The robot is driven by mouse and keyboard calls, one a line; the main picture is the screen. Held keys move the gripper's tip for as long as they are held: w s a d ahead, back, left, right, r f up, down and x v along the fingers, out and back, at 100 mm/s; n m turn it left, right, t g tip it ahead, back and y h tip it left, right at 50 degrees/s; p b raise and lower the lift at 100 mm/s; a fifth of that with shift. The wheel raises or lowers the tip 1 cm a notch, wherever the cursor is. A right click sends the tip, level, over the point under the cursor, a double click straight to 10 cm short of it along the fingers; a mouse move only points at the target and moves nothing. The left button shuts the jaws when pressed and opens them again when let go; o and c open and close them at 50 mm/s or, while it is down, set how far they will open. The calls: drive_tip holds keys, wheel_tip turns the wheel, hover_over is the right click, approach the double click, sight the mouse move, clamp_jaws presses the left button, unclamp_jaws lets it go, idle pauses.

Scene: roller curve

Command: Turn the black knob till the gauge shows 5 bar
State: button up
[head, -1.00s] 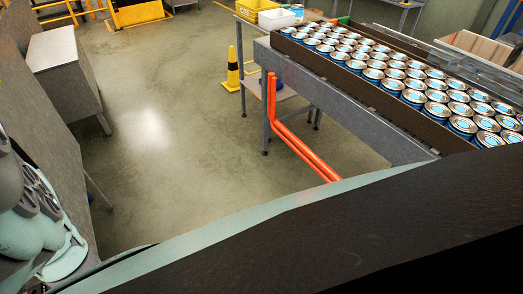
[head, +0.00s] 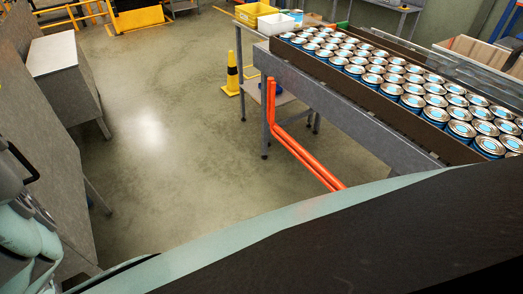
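The black knob and the gauge do not show in the head view. My gripper is not in view. Parts of my own body fill the lower right and the lower left corner of the picture.
A conveyor (head: 345,115) carries many blue cans (head: 410,88) at the right. Orange pipes (head: 300,150) stand along its near side. A grey cabinet (head: 68,70) stands at the left. A yellow and black post (head: 232,75) stands by a side table. The floor (head: 165,160) between is clear.

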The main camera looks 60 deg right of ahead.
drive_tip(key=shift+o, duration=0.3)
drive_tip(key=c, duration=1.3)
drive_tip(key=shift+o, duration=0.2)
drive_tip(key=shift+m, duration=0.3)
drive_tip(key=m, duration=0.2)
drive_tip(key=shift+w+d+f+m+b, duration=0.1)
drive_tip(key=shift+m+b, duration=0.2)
drive_tip(key=shift+b, duration=0.05)
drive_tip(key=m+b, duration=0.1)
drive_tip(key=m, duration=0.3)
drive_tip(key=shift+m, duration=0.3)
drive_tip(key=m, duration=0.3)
drive_tip(key=shift+b, duration=0.35)
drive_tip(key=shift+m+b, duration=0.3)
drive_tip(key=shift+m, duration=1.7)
